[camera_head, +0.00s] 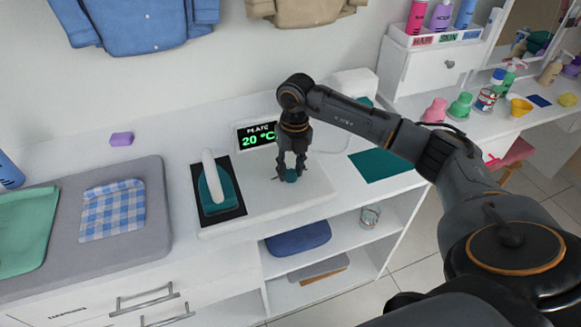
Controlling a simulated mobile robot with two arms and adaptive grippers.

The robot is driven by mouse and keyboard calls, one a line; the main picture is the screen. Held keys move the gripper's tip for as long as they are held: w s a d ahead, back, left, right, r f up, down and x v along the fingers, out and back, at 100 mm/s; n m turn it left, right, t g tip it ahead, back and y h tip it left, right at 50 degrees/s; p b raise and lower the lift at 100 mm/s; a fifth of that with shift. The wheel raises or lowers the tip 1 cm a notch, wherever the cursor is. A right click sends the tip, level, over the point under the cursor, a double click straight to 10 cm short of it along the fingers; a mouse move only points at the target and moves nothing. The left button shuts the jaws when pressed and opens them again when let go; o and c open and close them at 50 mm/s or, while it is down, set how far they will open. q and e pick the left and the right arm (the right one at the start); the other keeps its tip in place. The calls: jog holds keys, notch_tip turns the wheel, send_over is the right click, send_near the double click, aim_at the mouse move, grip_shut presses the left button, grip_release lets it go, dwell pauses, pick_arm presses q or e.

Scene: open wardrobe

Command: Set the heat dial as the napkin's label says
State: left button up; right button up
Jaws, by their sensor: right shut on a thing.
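A blue-and-white checked napkin (112,210) lies on the grey ironing pad; I cannot read a label on it. A teal dial (290,176) sits on the white heating unit (318,187). My right gripper (290,170) reaches down from above and is shut on the dial, hiding part of it. Behind it, a black display (257,136) reads "PLATE" and "20 °C" in green, its right edge partly covered by the gripper. A teal iron (215,187) with a white handle rests on a black plate left of the dial. My left gripper is not in view.
The grey pad (150,235) also carries a green cloth (25,230). A purple block (122,139) lies behind it. A teal sheet (380,165) lies right of the unit. Bottles and cups stand on the right counter (470,125). Shirts hang above; open shelves are below.

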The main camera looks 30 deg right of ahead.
aim_at(294, 172)
jog(key=m, duration=0.3)
jog(key=shift+m, duration=0.4)
jog(key=shift+m+p, duration=0.35)
jog(key=shift+m, duration=1.35)
jog(key=o, duration=1.1)
jog(key=shift+o, duration=0.2)
jog(key=shift+r, duration=0.15)
notch_tip(294, 172, up, 12)
jog(key=shift+s+d, duration=0.3)
jog(key=shift+s, duration=0.05)
jog(key=shift+f, duration=0.2)
